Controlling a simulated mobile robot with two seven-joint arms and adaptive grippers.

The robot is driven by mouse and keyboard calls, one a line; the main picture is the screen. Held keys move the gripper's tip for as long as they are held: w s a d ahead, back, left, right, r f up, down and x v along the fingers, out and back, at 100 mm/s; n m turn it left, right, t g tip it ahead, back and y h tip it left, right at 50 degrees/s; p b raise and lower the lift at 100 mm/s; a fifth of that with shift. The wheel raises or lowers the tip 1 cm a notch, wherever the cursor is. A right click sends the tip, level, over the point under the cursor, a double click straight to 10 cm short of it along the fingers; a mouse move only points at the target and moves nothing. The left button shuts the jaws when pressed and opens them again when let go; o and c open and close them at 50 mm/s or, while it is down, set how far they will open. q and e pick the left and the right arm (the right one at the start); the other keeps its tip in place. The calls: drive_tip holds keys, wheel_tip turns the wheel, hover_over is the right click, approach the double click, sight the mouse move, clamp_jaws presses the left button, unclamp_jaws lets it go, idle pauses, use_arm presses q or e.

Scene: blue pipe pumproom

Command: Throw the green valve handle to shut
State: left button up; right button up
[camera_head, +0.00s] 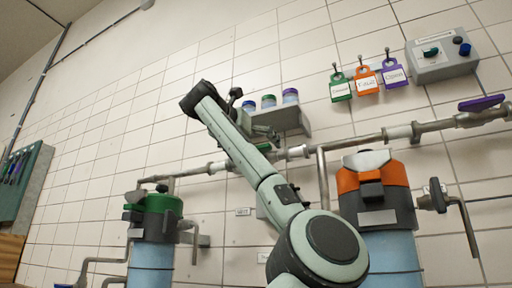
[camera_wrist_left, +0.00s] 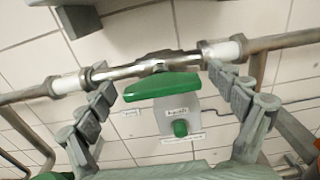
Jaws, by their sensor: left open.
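The green valve handle (camera_wrist_left: 162,87) shows in the left wrist view as a flat bar, in front of a metal valve body (camera_wrist_left: 158,65) on the pipe. It lies roughly along the pipe, slightly tilted. My left gripper (camera_wrist_left: 160,80) is open, with one finger to each side of the handle and visible gaps between. In the head view a small part of the green handle (camera_head: 263,147) shows beside my left gripper (camera_head: 262,130); my arm hides much of the valve. My right gripper is not in view.
A shelf with several small jars (camera_head: 291,97) is on the wall close above the gripper. A pipe (camera_head: 352,138) runs right to a purple handle (camera_head: 482,103). Green-topped (camera_head: 152,215) and orange-topped (camera_head: 375,185) tanks stand below. Hanging tags (camera_head: 366,80) and a switch box (camera_head: 441,58) are upper right.

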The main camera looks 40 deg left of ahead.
use_arm(q)
drive_tip(key=shift+w, duration=0.15)
drive_tip(key=c, duration=1.2)
drive_tip(key=shift+o, duration=0.2)
